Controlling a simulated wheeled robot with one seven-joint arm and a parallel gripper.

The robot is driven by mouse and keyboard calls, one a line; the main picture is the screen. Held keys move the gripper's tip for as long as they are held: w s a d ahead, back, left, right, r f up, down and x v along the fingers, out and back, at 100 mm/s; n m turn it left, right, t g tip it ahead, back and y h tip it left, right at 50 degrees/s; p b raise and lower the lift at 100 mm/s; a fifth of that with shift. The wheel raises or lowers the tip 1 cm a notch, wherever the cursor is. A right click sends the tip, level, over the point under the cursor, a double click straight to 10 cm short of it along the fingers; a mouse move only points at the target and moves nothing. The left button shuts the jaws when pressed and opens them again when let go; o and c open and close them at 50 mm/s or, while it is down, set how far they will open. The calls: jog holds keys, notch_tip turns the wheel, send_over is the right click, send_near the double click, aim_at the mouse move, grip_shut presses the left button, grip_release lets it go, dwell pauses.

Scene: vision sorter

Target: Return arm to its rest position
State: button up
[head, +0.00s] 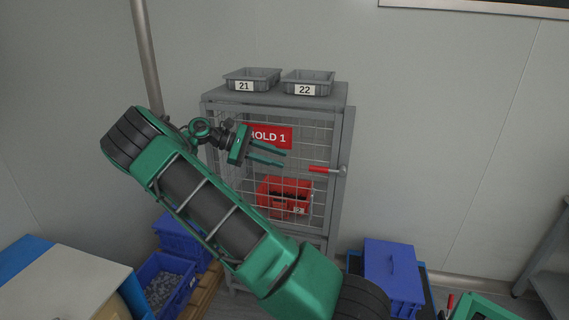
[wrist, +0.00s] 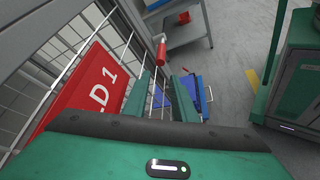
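My green arm is stretched across the middle of the head view. My gripper (head: 284,158) is in front of the mesh door of a grey cage cabinet (head: 345,140), just below the red HOLD 1 sign (head: 272,137). Its two fingers stand apart with nothing between them. In the wrist view my gripper (wrist: 167,105) also shows its fingers spread and empty, with the HOLD 1 sign (wrist: 88,98) close at the left. The arm covers the cabinet's lower left part.
A red door handle (head: 325,169) sticks out at the cabinet's right. Grey bins 21 (head: 252,76) and 22 (head: 308,79) stand on top. A red bin (head: 268,198) is inside. Blue crates (head: 392,268) stand low at right, others (head: 150,268) at lower left.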

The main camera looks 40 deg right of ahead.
jog(key=shift+w+a+r, duration=0.25)
jog(key=shift+w+a, duration=0.15)
jog(key=shift+w, duration=0.05)
dwell(0.3)
jog(key=s+d+m+t+y, duration=0.3)
jog(key=s+y, duration=0.4)
jog(key=s, duration=0.9)
jog(key=s+a+f+m+t+y, duration=0.2)
jog(key=s+a+m+t, duration=0.3)
jog(key=s+a, duration=1)
jog(key=a+t+y, duration=0.1)
jog(key=a, duration=0.3)
jog(key=shift+s+a+t, duration=0.15)
jog(key=shift+s+t, duration=0.1)
jog(key=shift+t, duration=0.05)
